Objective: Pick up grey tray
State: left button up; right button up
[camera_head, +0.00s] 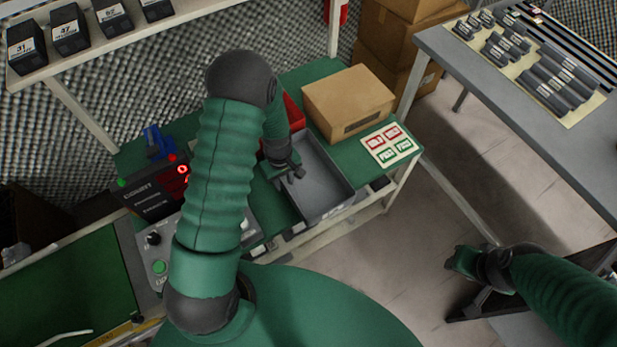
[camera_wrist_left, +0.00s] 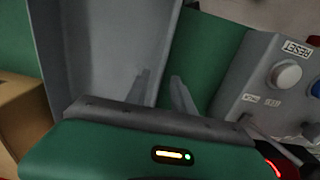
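The grey tray (camera_head: 326,192) is an open, empty rectangular box on the green bench, in the middle of the head view. It fills the upper left of the left wrist view (camera_wrist_left: 95,50). My left gripper (camera_head: 294,175) is at the tray's left wall. In the left wrist view its two fingers (camera_wrist_left: 161,92) are apart, one over the tray side and one over the green bench, with the tray's wall edge between them. Whether they touch the wall cannot be told. My right gripper (camera_head: 462,262) is over the floor, away from the tray; its fingers are unclear.
A cardboard box (camera_head: 348,102) stands right behind the tray, and a red bin (camera_head: 292,112) is partly hidden by my left arm. A card with red and green labels (camera_head: 390,145) lies to the right. A button panel (camera_wrist_left: 280,85) stands close beside the left gripper.

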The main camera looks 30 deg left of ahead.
pick_arm(q)
jog(key=shift+a+f, duration=0.1)
jog(key=shift+f, duration=0.65)
jog(key=shift+w+a+f, duration=0.15)
jog(key=shift+f, duration=0.1)
jog(key=shift+r, duration=0.1)
grip_shut()
dwell(0.5)
